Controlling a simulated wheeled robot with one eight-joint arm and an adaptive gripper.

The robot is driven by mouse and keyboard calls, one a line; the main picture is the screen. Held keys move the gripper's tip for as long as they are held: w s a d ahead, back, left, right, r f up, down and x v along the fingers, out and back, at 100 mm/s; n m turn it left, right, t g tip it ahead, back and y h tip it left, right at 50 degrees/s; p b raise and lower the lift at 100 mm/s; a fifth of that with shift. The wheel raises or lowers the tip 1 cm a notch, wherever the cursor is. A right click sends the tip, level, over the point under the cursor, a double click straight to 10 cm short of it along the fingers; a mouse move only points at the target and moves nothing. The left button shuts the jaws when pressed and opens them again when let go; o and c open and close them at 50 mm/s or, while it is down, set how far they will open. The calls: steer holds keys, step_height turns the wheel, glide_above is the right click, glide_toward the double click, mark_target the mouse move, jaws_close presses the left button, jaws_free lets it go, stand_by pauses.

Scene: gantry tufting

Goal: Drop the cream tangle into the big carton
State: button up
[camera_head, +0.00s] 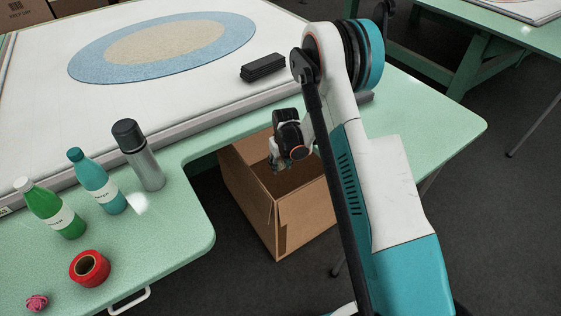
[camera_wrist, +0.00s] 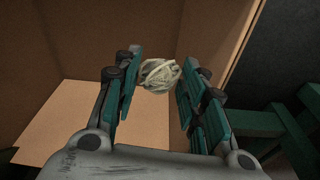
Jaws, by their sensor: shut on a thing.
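The big carton (camera_head: 303,218) stands open on the floor, in the notch of the green table. My gripper (camera_head: 280,166) reaches down over its open top. In the wrist view, my gripper (camera_wrist: 158,80) is shut on the cream tangle (camera_wrist: 160,73), a pale ball of yarn held between the fingertips. The carton's brown inner walls (camera_wrist: 83,40) and bare floor panel show around and below it. I cannot make out the tangle in the head view.
On the green table (camera_head: 185,240) stand a green bottle (camera_head: 52,210), a teal bottle (camera_head: 98,183), a grey flask (camera_head: 140,157), a red tape roll (camera_head: 89,268) and a pink tangle (camera_head: 37,303). A black block (camera_head: 263,68) lies on the white frame behind.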

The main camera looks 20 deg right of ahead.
mark_target(283, 168)
steer(key=shift+f+b, duration=0.5)
steer(key=shift+f, duration=0.95)
steer(key=o, duration=0.8)
steer(key=r, duration=0.4)
steer(key=s+r, duration=0.1)
steer(key=r, duration=0.7)
steer(key=shift+s+d, duration=0.2)
steer(key=shift+s, duration=0.2)
